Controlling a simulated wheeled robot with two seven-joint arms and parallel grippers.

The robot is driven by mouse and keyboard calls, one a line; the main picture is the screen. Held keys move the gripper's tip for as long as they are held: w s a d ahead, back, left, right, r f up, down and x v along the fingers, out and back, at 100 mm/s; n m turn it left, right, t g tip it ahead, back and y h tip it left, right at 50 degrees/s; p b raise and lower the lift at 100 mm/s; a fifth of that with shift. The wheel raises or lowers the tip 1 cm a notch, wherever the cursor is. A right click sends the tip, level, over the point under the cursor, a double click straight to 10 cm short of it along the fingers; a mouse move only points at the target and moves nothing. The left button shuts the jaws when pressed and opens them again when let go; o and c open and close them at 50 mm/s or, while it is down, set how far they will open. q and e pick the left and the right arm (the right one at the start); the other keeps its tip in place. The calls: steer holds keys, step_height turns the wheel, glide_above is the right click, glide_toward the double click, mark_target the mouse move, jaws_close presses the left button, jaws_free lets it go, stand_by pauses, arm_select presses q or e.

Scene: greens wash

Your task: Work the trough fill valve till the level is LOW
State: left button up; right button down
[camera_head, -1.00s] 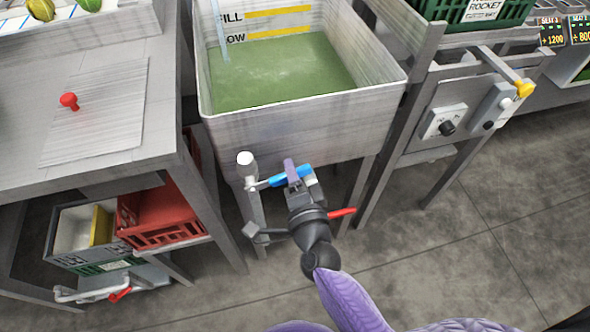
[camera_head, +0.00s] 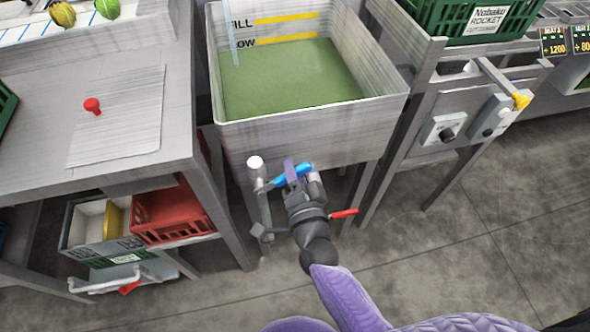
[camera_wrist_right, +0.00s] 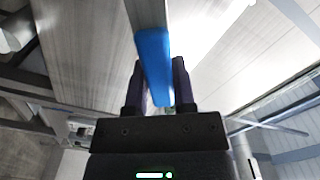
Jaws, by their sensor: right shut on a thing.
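The metal trough (camera_head: 305,138) holds green-tinted water (camera_head: 290,85). Its back wall has yellow FILL (camera_head: 287,18) and LOW (camera_head: 287,38) stripes; the water's far edge lies just under the LOW stripe. A thin pale-blue vertical strip (camera_head: 233,45) stands at the trough's left side; I cannot tell whether it is running water. A blue-handled valve lever (camera_head: 303,168) sits at the trough's front, beside a white-capped pipe (camera_head: 255,163). My right gripper (camera_head: 291,172) is shut on the blue handle, which also shows between the fingers in the right wrist view (camera_wrist_right: 154,62). My left gripper is out of view.
A red-handled lever (camera_head: 345,213) is just right of my right wrist, low down. A metal table (camera_head: 40,155) with a red knob (camera_head: 92,105) stands left, crates beneath. A stand with a control box (camera_head: 444,130) is on the right. The floor in front is clear.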

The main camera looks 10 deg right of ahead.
steer(key=shift+c, duration=2.2)
jaws_free()
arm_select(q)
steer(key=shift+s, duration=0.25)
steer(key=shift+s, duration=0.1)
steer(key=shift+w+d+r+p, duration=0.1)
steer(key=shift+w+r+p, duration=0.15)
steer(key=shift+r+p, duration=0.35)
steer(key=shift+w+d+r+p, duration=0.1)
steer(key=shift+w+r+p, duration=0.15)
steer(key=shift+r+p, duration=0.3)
arm_select(e)
steer(key=s, duration=1)
steer(key=shift+d, duration=0.15)
